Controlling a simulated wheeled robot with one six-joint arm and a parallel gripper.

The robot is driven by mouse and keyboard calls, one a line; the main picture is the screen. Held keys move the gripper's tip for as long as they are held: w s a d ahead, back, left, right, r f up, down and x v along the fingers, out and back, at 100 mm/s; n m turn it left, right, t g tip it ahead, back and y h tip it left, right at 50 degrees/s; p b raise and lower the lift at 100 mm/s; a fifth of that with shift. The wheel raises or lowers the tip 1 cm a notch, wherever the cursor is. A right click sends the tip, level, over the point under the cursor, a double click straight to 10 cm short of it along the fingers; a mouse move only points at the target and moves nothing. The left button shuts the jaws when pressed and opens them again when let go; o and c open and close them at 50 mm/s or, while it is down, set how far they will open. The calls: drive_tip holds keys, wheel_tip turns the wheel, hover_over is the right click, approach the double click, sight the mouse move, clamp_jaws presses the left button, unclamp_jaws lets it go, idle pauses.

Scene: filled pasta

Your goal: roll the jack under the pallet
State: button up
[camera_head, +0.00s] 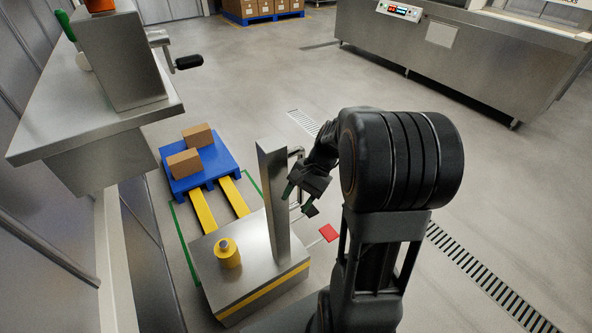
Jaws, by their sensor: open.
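The jack (244,278) is a low steel body with a yellow stripe, an upright steel mast and a yellow knob on top. Its two yellow forks (203,211) point toward the blue pallet (208,178), and their far ends meet or pass under its near edge; how deep they reach is hidden. Two cardboard boxes (185,163) sit on the pallet. My gripper (299,198) is open, just right of the mast, beside a thin bent bar that looks like the jack's handle. I cannot tell whether they touch.
A steel counter (95,125) overhangs the floor at left, close to the pallet. Green floor lines (184,245) flank the jack. A large steel machine (455,55) stands at back right. The middle floor is clear.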

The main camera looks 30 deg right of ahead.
drive_tip(key=w+d+f+m+t+y+p, duration=0.1)
drive_tip(key=w+d+f+m+t+y, duration=0.15)
drive_tip(key=d+m+t+y, duration=0.4)
drive_tip(key=w+d+f+m+t+y+p, duration=0.2)
drive_tip(key=w+d+m+t+y, duration=0.1)
drive_tip(key=d+m, duration=0.55)
drive_tip(key=w+a+n, duration=0.1)
drive_tip(key=w+a, duration=0.5)
drive_tip(key=a, duration=0.4)
drive_tip(key=shift+n, duration=0.4)
drive_tip(key=shift+a+h, duration=0.1)
drive_tip(key=shift+h, duration=0.15)
drive_tip(key=shift+c, duration=0.4)
clamp_jaws()
